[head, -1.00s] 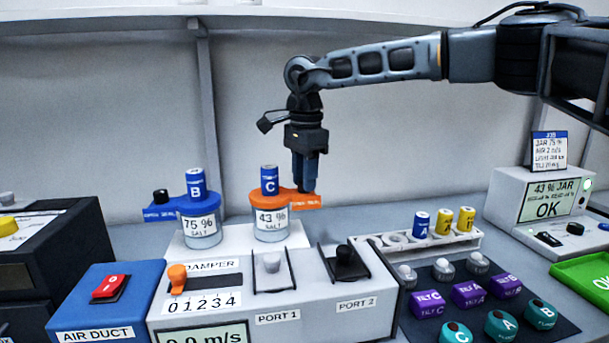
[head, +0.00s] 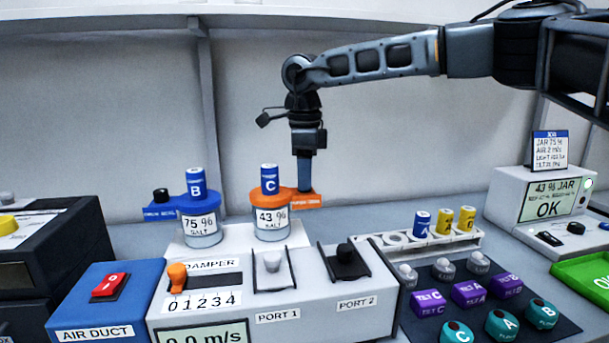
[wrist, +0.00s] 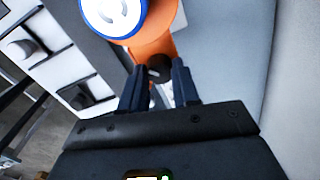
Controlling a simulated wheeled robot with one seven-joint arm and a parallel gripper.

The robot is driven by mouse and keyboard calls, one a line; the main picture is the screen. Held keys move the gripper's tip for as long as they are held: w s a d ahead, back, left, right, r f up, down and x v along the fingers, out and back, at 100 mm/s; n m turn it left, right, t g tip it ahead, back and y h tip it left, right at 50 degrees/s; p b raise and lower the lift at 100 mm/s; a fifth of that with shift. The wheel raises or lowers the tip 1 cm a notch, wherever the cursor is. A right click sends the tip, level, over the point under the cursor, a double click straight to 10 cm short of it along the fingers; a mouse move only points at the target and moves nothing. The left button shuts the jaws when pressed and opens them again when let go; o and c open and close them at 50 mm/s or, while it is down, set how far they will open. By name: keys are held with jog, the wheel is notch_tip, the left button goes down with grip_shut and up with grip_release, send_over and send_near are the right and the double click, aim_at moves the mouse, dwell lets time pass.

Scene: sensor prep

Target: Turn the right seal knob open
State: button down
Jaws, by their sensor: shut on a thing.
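The right jar (head: 271,224), labelled 43 % SALT, has an orange lid (head: 262,202) with a blue canister C (head: 269,180) upright on it. An orange arm extends from the lid to the right. My gripper (head: 304,188) points straight down at this arm. In the wrist view, my gripper (wrist: 160,75) is shut on the dark seal knob (wrist: 158,71) on the orange arm (wrist: 155,48). In the head view the fingers hide the knob.
The left jar (head: 202,229), 75 % SALT, has a blue lid with canister B (head: 197,183) and a black knob (head: 161,195). The damper and port console (head: 236,316) stands in front. A rack (head: 456,239) of canisters is to the right.

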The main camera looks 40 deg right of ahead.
dwell(0.4)
jog(key=c, duration=0.8)
grip_release()
jog(key=shift+s+a+r, duration=0.1)
jog(key=shift+r, duration=3.85)
